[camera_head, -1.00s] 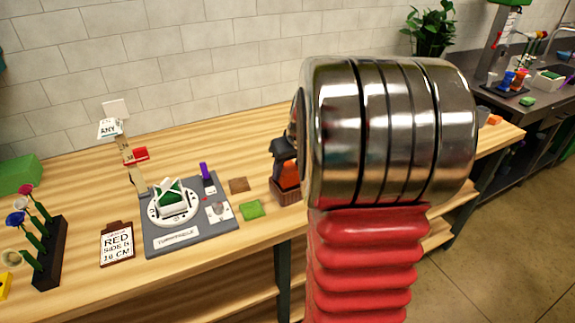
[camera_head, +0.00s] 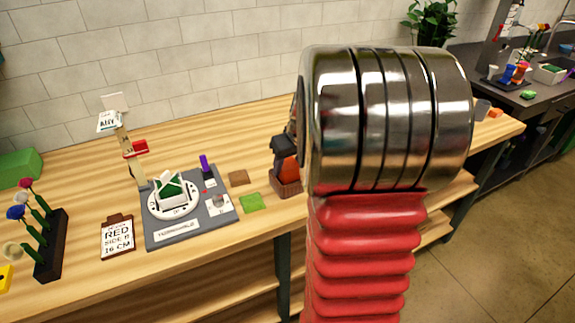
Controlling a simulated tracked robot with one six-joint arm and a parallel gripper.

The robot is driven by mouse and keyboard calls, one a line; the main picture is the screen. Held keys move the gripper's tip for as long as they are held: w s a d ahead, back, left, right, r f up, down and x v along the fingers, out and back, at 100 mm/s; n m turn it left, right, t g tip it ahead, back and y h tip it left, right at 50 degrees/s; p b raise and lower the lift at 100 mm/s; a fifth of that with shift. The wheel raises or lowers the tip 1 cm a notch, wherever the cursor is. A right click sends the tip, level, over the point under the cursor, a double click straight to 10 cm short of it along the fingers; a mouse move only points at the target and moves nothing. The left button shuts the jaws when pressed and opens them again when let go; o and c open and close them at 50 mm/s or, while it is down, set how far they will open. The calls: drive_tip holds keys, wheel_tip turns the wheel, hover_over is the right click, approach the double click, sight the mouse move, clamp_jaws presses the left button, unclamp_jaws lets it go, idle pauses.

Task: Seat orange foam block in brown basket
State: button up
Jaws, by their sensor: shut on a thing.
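The orange foam block (camera_head: 289,168) is upright in my gripper (camera_head: 284,151), whose dark jaws are shut on its upper part. The brown basket (camera_head: 286,190) stands on the wooden table near its front edge. The block's lower end is at the basket's rim and appears to be inside it. I cannot tell whether it touches the bottom. My large metal arm link covers the area just right of the block and hides part of the gripper.
Bare table lies behind the basket.

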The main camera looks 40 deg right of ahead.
idle(0.4)
drive_tip(key=o, duration=1.7)
drive_tip(key=shift+o, duration=0.2)
drive_tip(key=shift+r, duration=0.1)
drive_tip(key=shift+r, duration=3.45)
